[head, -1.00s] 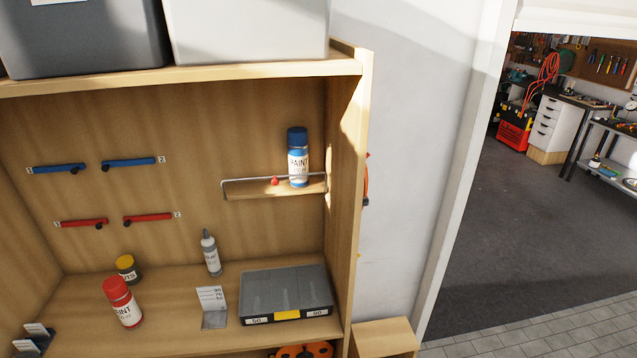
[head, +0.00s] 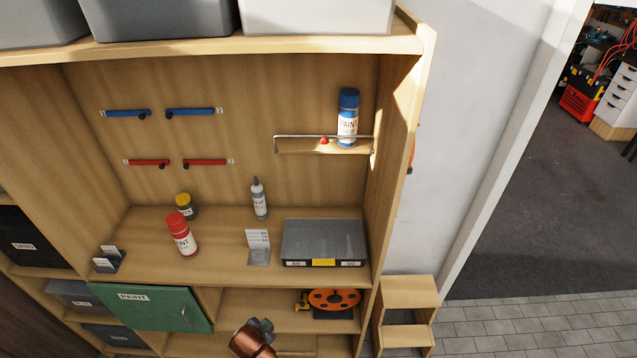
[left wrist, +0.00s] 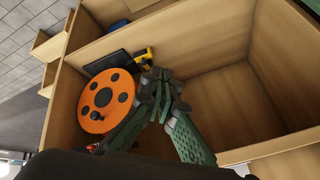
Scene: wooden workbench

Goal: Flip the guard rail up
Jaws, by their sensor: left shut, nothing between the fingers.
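The guard rail (head: 300,136) is a thin grey wire bar with a red knob (head: 324,141), along the front of a small wooden shelf (head: 310,149) on the back panel. The bar crosses in front of a blue-capped paint can (head: 348,118) standing on the shelf. I cannot tell the rail's exact tilt. My left arm's copper link shows at the bottom of the head view, well below the rail. In the left wrist view my left gripper (left wrist: 164,76) is shut and empty, by a lower compartment with an orange reel (left wrist: 108,101). My right gripper is not in view.
Below the shelf stand a grey organizer case (head: 323,240), a small bottle (head: 259,198) and a red-capped paint can (head: 181,235). A green PAINT door (head: 155,308) is at lower left. A wooden step stool (head: 407,303) stands right. Air before the rail looks clear.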

